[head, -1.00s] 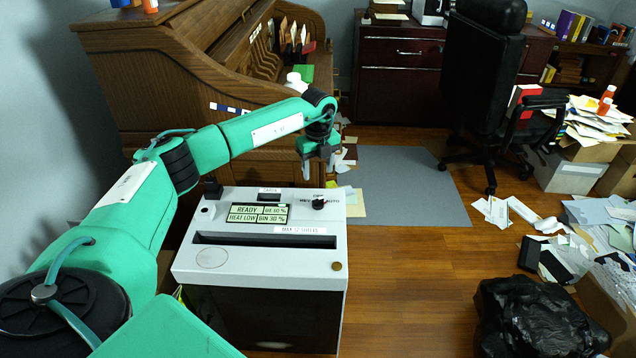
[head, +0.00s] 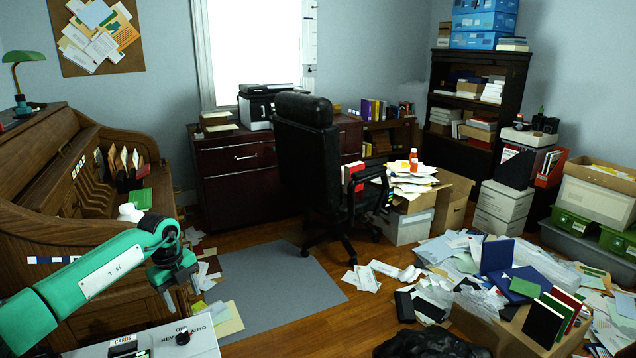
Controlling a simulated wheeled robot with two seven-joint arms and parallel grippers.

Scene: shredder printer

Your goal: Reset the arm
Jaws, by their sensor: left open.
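My green left arm reaches in from the lower left. Its left gripper (head: 177,283) points down, open, with nothing seen between its fingers. It is above and beyond the far edge of the white shredder (head: 150,343), beside the roll-top desk. Only the shredder's top back strip shows, with a "CARDS" label and a dark knob (head: 183,337). My right gripper is not in view.
The wooden roll-top desk (head: 40,190) stands at left. A black office chair (head: 310,150) stands beyond a grey mat (head: 265,285). Paper piles and boxes (head: 520,350) crowd the right floor. A black bag (head: 430,343) lies at the bottom. Bare wood floor shows between.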

